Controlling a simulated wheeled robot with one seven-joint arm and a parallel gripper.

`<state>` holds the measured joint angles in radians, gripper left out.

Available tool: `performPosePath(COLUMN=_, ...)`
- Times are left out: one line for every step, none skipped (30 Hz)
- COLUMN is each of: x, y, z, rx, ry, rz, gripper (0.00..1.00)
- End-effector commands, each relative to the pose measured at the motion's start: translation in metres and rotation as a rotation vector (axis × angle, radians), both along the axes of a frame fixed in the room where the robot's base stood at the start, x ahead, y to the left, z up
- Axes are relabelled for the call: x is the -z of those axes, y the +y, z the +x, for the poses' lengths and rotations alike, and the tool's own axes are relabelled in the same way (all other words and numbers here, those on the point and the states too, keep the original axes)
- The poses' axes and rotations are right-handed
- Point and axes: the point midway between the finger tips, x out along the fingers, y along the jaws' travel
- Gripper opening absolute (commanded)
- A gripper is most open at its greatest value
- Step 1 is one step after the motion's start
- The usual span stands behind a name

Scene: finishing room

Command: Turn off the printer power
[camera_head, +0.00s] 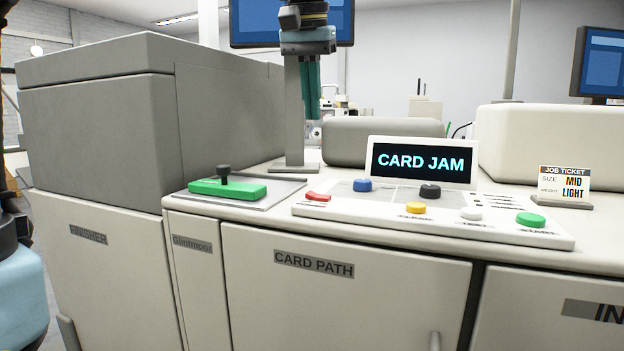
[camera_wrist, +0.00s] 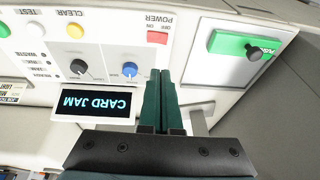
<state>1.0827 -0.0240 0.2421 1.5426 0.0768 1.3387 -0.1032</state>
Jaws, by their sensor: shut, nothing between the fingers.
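The printer's control panel (camera_head: 440,225) slopes on the machine top. A red power button (camera_head: 317,197) sits at its left end. In the wrist view the red button (camera_wrist: 158,37) is beside the upside-down label POWER, with small ON and OFF words. My gripper (camera_head: 312,88) is shut and empty, with green fingers hanging down behind and above the panel in the head view. In the wrist view the fingertips (camera_wrist: 160,72) lie below the red button in the picture, close to the blue knob (camera_wrist: 130,71). I see no contact with the button. Whether the power is on cannot be read from the button.
A display (camera_head: 420,162) reading CARD JAM stands behind a black knob (camera_head: 430,190). Yellow (camera_head: 415,207), white (camera_head: 471,213) and green (camera_head: 530,219) buttons line the panel. A green block with a black lever (camera_head: 227,189) is left. A job ticket (camera_head: 565,184) stands right.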

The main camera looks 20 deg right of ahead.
Motion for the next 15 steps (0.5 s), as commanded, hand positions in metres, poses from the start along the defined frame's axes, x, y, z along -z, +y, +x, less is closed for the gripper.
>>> performPosePath(x=0.001, y=0.000, z=0.000, rx=0.000, ry=0.000, rz=0.000, gripper=0.00)
performPosePath(x=0.001, y=0.000, z=0.000, rx=0.000, ry=0.001, rz=0.001, gripper=0.00)
performPosePath(x=0.003, y=0.000, z=0.001, rx=0.000, ry=0.001, rz=0.001, gripper=0.00)
performPosePath(x=0.005, y=-0.001, z=0.001, rx=0.000, ry=0.001, rz=0.001, gripper=0.00)
performPosePath(x=0.008, y=-0.001, z=0.002, rx=0.000, ry=0.002, rz=0.002, gripper=0.00)
performPosePath(x=0.013, y=-0.002, z=0.003, rx=0.000, ry=0.002, rz=0.002, gripper=0.00)
performPosePath(x=0.016, y=-0.002, z=0.004, rx=0.000, ry=0.002, rz=0.002, gripper=0.00)
performPosePath(x=0.021, y=-0.003, z=0.005, rx=0.001, ry=0.003, rz=0.003, gripper=0.00)
performPosePath(x=0.028, y=-0.004, z=0.006, rx=0.001, ry=0.004, rz=0.004, gripper=0.00)
performPosePath(x=0.033, y=-0.006, z=0.007, rx=0.001, ry=0.004, rz=0.004, gripper=0.00)
performPosePath(x=0.040, y=-0.007, z=0.009, rx=0.001, ry=0.004, rz=0.004, gripper=0.00)
performPosePath(x=0.048, y=-0.008, z=0.011, rx=0.001, ry=0.004, rz=0.004, gripper=0.00)
performPosePath(x=0.054, y=-0.009, z=0.012, rx=0.001, ry=0.004, rz=0.004, gripper=0.00)
performPosePath(x=0.060, y=-0.010, z=0.014, rx=0.001, ry=0.004, rz=0.004, gripper=0.00)
performPosePath(x=0.068, y=-0.011, z=0.016, rx=0.001, ry=0.004, rz=0.004, gripper=0.00)
